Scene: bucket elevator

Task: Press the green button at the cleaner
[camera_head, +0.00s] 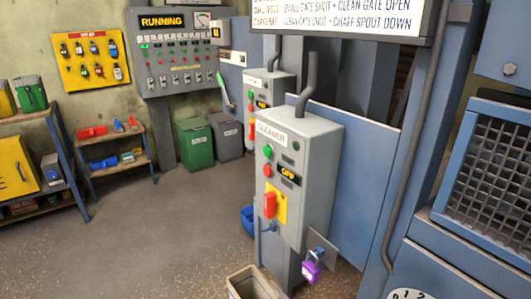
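The cleaner control box (318,160) is a grey post-mounted box right of centre, with a white CLEANER label (271,134). The green button (267,151) is on its front face, at the upper left below the label. A red button (267,171) sits below it. A dark green lamp (295,146) is to the right, and a display (289,174) there reads OFF. A red handle (270,205) stands upright on a yellow plate (280,208) lower on the face. A purple padlock (310,272) hangs at the lower right. Neither of my grippers is in view.
A similar grey box (272,85) stands behind. A large panel (178,55) at the back reads RUNNING. Green (195,143) and grey (227,135) bins stand below it. A cardboard box (243,283) sits at the post's foot. The floor (160,220) to the left is clear.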

